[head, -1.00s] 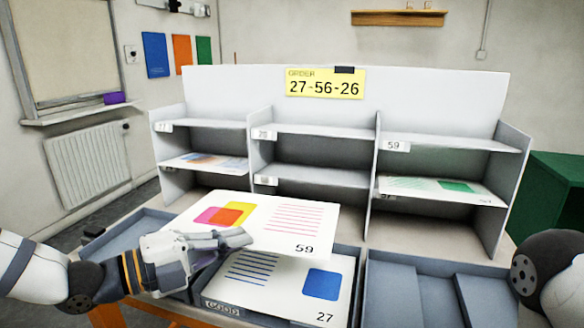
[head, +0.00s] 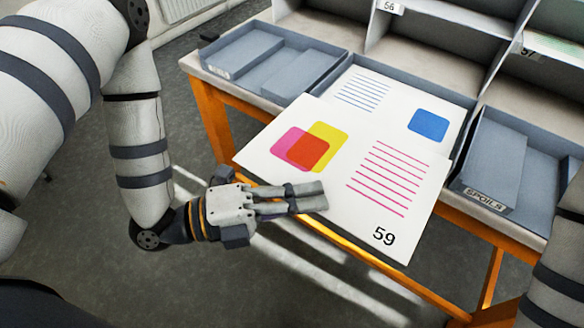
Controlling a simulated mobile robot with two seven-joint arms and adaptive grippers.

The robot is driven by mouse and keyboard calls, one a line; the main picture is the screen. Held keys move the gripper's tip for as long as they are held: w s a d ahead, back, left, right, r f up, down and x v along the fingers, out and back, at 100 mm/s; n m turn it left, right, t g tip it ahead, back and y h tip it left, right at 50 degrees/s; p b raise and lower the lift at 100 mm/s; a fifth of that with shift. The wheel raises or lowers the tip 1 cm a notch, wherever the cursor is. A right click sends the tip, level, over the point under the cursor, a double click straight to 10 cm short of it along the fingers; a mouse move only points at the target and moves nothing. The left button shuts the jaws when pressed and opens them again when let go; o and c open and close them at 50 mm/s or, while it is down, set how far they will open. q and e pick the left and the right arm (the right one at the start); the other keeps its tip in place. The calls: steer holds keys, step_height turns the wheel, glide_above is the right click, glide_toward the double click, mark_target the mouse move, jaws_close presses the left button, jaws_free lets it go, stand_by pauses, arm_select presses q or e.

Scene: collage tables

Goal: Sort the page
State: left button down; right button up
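A white page marked 59 (head: 343,165) has overlapping pink, yellow and red shapes and several pink lines. My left gripper (head: 320,195) is shut on its near left edge, with fingers lying over the sheet. The page is held out flat in front of the table, and its far part covers some of the middle tray. Another page (head: 396,105), with blue lines and a blue square, lies in that tray; its near part is hidden. My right gripper is out of view; only parts of my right arm show at the right edge.
A right tray (head: 520,165) labelled SPOILS and a left tray (head: 265,62) look empty of pages. Behind stand grey pigeonholes, one labelled 56 (head: 390,7). A page (head: 556,47) shows in a right pigeonhole. Orange table legs (head: 213,117) stand below; open floor lies in front.

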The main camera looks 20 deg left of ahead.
mark_target(366, 124)
arm_select(q)
steer(key=w+d, duration=0.1)
steer(key=w, duration=0.1)
steer(key=w+d, duration=0.1)
steer(key=w, duration=0.5)
steer(key=shift+w+d+f, duration=0.1)
steer(key=shift+w+d, duration=0.05)
steer(key=shift+d, duration=0.25)
steer(key=w+d+b, duration=0.1)
steer(key=w, duration=0.2)
steer(key=w+d+b, duration=0.1)
steer(key=w+b, duration=0.1)
steer(key=w, duration=0.1)
steer(key=w+d+b, duration=0.1)
steer(key=w, duration=0.3)
steer(key=shift+d+f, duration=0.1)
steer(key=shift+f, duration=0.2)
step_height(366, 124, down, 2)
steer(key=shift+f+b, duration=0.15)
steer(key=shift+b, duration=0.35)
steer(key=shift+f, duration=0.6)
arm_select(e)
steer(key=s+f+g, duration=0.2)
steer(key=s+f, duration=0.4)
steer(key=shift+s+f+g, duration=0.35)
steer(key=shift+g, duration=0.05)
arm_select(q)
steer(key=c, duration=1.7)
jaws_free()
